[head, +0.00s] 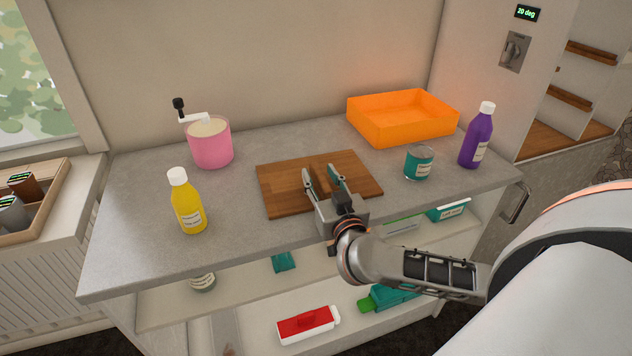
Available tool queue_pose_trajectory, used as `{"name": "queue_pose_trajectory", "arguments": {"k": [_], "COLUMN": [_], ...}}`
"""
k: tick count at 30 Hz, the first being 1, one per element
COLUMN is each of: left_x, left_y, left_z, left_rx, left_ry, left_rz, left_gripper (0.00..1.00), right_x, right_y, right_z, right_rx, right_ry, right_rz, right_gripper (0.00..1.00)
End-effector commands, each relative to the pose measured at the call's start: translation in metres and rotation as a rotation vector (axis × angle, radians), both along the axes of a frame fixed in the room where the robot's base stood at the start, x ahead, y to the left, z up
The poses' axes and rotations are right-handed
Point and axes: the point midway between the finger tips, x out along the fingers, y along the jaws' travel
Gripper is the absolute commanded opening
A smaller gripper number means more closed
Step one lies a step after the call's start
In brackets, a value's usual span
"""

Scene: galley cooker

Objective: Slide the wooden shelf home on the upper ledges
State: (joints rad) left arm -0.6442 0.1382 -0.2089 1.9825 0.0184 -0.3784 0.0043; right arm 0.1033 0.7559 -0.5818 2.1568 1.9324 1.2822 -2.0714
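The wooden shelf (277,184) is a brown board lying flat on the grey worktop, with a raised darker bar near its middle. My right gripper (325,178) is over the board, its two fingers spread apart on either side of the bar. Whether the fingers touch the bar I cannot tell. The gripper hides the board's front middle. At the far right an open cabinet shows an upper wooden ledge (591,54) and a lower ledge (570,98), with a wooden floor (560,142) below. My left gripper is not in view.
On the worktop (130,230) stand a yellow bottle (188,205), a pink pot (211,147) with a crank, an orange tray (402,117), a teal can (418,163) and a purple bottle (477,138). A panel with a knob (514,50) stands left of the cabinet opening.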

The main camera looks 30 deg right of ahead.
Motion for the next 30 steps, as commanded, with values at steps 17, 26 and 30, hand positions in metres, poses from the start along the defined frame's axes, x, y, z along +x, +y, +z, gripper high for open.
{"name": "queue_pose_trajectory", "arguments": {"k": [17, 26, 30], "left_x": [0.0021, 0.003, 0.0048], "left_y": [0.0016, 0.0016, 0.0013], "left_z": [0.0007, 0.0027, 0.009], "left_rx": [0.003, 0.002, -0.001], "left_ry": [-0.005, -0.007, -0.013], "left_rz": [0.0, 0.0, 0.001], "left_gripper": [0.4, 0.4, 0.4], "right_x": [0.0062, 0.0062, 0.006], "right_y": [-0.0019, -0.002, -0.0025], "right_z": [0.0004, 0.002, 0.0042], "right_rx": [0.001, 0.0, 0.0], "right_ry": [0.0, -0.002, -0.003], "right_rz": [0.0, 0.0, -0.001], "right_gripper": [0.0, 0.0, 0.0]}}
